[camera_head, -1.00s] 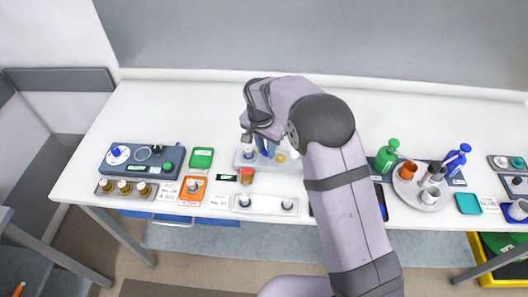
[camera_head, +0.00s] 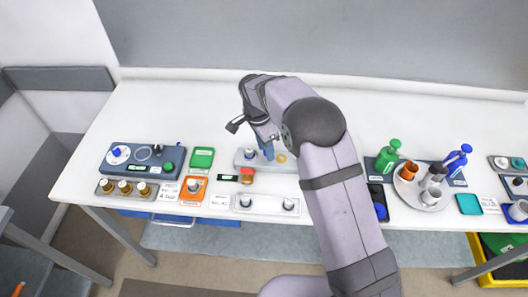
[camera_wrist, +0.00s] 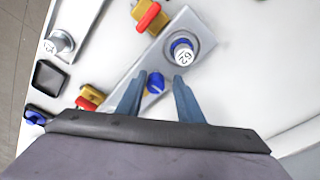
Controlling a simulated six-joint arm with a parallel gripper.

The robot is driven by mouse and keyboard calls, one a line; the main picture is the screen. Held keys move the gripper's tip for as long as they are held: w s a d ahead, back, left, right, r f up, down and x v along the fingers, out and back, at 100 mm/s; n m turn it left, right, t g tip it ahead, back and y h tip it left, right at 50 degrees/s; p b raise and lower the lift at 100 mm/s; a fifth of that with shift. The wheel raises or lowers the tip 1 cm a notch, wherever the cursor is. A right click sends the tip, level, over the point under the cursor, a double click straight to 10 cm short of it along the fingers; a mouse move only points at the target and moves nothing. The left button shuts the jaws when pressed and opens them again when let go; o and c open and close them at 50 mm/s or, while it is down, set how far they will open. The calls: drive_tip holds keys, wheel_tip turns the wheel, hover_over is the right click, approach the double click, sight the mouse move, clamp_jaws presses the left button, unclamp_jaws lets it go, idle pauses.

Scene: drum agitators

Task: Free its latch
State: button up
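My gripper (camera_wrist: 159,77) is open, its two blue fingers apart. It also shows in the head view (camera_head: 268,155), over the grey plate (camera_head: 241,163) at the table's middle. In the wrist view a small blue knob (camera_wrist: 155,83) appears between the fingers; I cannot tell whether they touch it. A blue-ringed cap with a printed white top (camera_wrist: 182,51) sits at the plate's end, beyond the fingertips. A red and yellow latch-like piece (camera_wrist: 149,16) lies beside the plate, and another red and yellow piece (camera_wrist: 89,97) is partly hidden by my gripper.
A light tray with two small grey-topped parts (camera_head: 265,204) lies in front. A dark panel (camera_head: 170,161) and orange pad (camera_head: 193,188) are left. A round tray of cups (camera_head: 408,189) and green (camera_head: 387,155) and blue bottles (camera_head: 457,158) are right. The table behind is clear.

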drive_tip(key=shift+d, duration=0.2)
drive_tip(key=shift+r, duration=0.1)
drive_tip(key=shift+r+p, duration=2.05)
drive_tip(key=shift+r, duration=0.9)
